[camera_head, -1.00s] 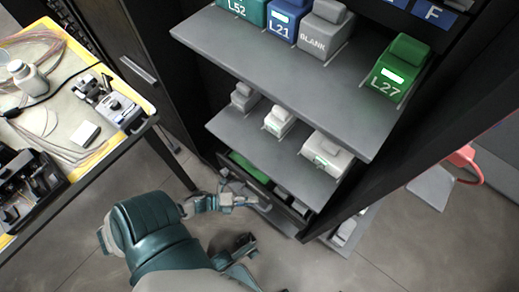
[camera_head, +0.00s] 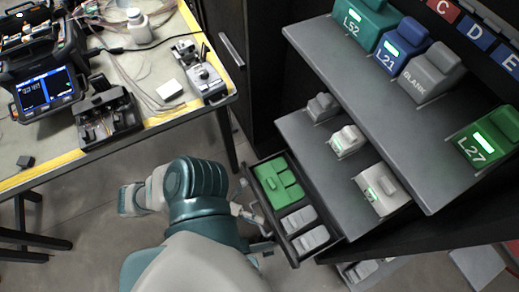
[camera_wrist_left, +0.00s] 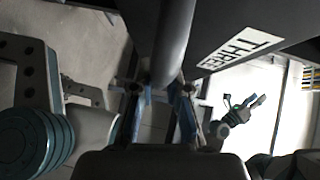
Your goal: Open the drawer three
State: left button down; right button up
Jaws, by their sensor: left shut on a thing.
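Drawer three (camera_head: 276,226) is pulled out from under the shelves in the head view. A green case and grey-white cases lie inside it. The left wrist view shows its dark front with a white label reading THREE (camera_wrist_left: 240,47). My left gripper (camera_head: 250,222) is at the drawer's front, partly hidden by my arm. In the left wrist view its fingers (camera_wrist_left: 160,100) are shut on the grey bar handle (camera_wrist_left: 174,40). My right gripper (camera_wrist_left: 243,104) shows small in the left wrist view, with its fingers apart and empty; it is not clear in the head view.
Shelves above the drawer hold labelled cases such as the green L27 case (camera_head: 490,137). A yellow-edged table (camera_head: 170,122) with a splicer (camera_head: 40,60) stands on the left.

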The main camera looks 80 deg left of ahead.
pick_arm(q)
jog(key=shift+a+f, duration=0.2)
jog(key=shift+a, duration=0.2)
jog(key=c, duration=1.2)
grip_release()
jog(key=shift+o, duration=0.2)
jog(key=v, duration=1.2)
jog(key=shift+a, duration=0.1)
